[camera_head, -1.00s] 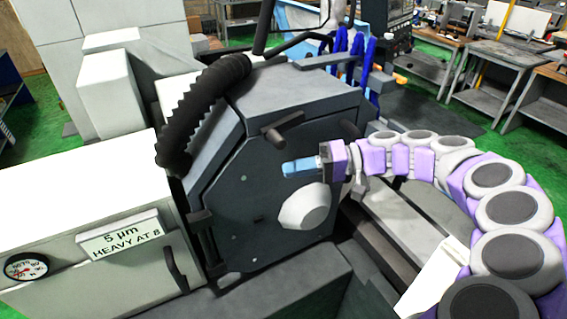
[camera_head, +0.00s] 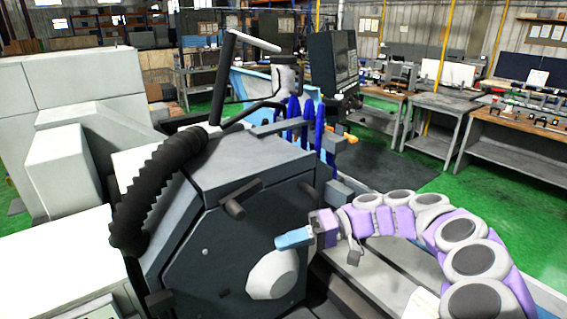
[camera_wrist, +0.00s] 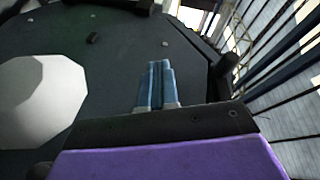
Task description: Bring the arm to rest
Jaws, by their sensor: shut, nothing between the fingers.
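My gripper (camera_head: 293,239) is at the end of my purple and grey arm, which curves in from the lower right in the head view. Its blue fingers are together and hold nothing. They are in front of the dark grey face of the grinder housing (camera_head: 196,258), just above the pale round hub (camera_head: 273,275). In the wrist view the two blue fingers (camera_wrist: 160,68) lie side by side, pointing at the dark face (camera_wrist: 120,50). The pale hub (camera_wrist: 38,105) is to their left. I cannot tell how close the fingertips are to the face.
A black ribbed hose (camera_head: 150,190) runs over the housing's left side. Blue hoses (camera_head: 300,120) and a control panel (camera_head: 333,68) stand behind. Workbenches (camera_head: 430,110) line the back right.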

